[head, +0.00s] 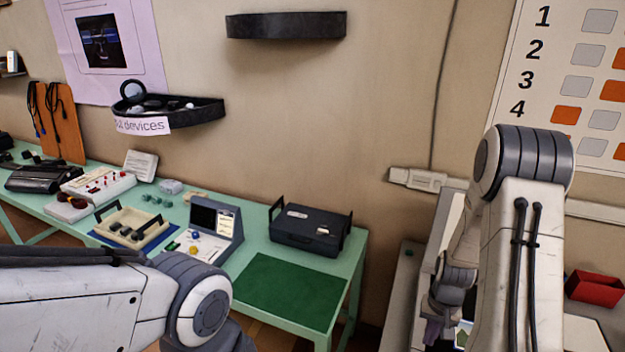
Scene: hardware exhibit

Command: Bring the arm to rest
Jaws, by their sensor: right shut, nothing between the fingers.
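My right arm rises on the right side of the head view, bends at a grey elbow (525,163), and its forearm runs down and away behind the upper link. My right gripper (436,329) is small and partly hidden at the end of that forearm, pointing down over a grey surface near the bottom edge. It is shut and holds nothing. My left arm comes in from the left, with its grey joint (203,303) in front of the green table. My left gripper is out of view.
A green table (352,262) along the wall holds a dark case (306,232), a console (214,232), a cream tray (127,218) and a bare dark green mat (285,292). Black shelves (286,27) hang above. A red bin (596,288) stands at far right. A chart (570,75) hangs upper right.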

